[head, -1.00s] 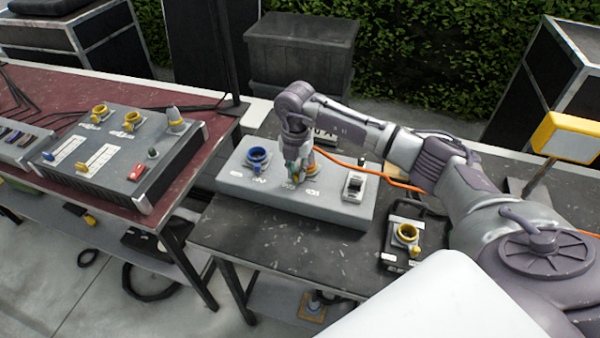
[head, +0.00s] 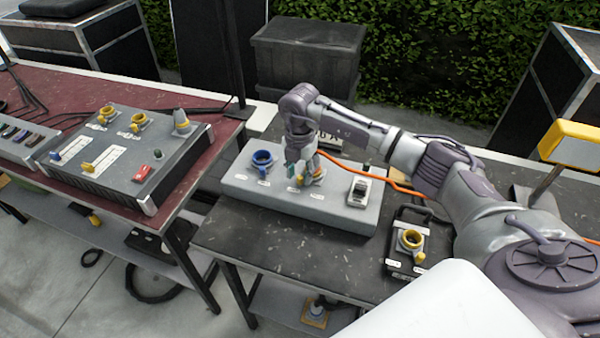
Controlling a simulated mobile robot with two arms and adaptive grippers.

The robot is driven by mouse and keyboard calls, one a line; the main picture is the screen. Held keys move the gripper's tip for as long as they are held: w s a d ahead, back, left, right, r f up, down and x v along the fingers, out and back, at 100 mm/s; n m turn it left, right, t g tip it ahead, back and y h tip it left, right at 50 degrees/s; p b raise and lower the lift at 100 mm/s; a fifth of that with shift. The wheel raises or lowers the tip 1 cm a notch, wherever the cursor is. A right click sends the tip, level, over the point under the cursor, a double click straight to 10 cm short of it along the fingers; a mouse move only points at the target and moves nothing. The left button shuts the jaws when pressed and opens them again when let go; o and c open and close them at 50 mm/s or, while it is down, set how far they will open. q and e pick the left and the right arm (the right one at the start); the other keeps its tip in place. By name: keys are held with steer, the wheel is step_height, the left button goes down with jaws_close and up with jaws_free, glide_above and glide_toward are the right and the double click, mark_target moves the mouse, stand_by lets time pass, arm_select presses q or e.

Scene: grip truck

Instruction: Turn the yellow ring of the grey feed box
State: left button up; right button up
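The grey feed box (head: 335,215) stands on the dark table. It carries a blue ring (head: 262,160) at its left and a black-and-white switch (head: 360,190) at its right. Between them is a yellow ring (head: 318,174), mostly hidden by my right gripper (head: 302,172). The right gripper points down over this ring, its fingertips at or close to it. The fingers' gap and any contact are too small to make out. My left gripper is not in view.
An orange cable (head: 385,183) runs behind the feed box. A console with yellow rings (head: 120,160) stands on the red table at left.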

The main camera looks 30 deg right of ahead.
mark_target(300, 176)
step_height(300, 176, up, 12)
stand_by(0.7)
stand_by(0.4)
